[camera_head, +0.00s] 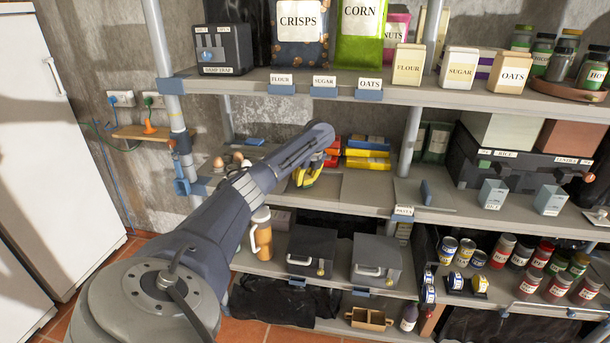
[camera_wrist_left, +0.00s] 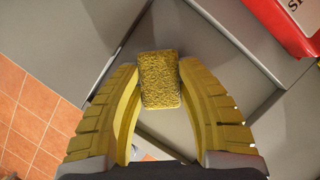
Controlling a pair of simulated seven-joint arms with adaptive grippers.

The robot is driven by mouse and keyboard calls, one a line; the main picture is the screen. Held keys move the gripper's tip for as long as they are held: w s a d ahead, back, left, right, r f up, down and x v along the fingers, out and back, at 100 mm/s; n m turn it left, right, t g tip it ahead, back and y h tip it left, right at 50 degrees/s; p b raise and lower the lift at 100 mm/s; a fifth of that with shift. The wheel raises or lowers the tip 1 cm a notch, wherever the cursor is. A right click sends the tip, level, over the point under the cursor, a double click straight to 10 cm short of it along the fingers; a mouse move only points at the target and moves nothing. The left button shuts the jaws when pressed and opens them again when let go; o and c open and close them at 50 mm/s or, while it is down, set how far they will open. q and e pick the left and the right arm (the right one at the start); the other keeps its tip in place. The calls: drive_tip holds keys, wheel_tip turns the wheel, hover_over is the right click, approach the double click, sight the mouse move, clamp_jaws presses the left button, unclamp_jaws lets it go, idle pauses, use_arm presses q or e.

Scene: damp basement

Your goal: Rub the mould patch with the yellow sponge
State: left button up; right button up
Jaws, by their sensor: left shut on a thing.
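My left arm reaches over the middle shelf (camera_head: 300,205) in the head view, and its yellow-fingered left gripper (camera_head: 308,176) is low over the shelf board. In the left wrist view, the left gripper (camera_wrist_left: 160,100) is shut on the yellow sponge (camera_wrist_left: 159,80), a rough block held between the curved fingertips. Plain grey board shows around the sponge in that view. I cannot tell whether the sponge touches the board. I cannot make out the mould patch for certain in either view. My right gripper is not in view.
Yellow and red packets (camera_head: 367,158) lie just behind and right of the left gripper. Eggs (camera_head: 238,158) sit to its left. An upright post (camera_head: 410,140) stands to the right.

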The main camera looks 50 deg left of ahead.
use_arm(q)
drive_tip(key=shift+r, duration=2.75)
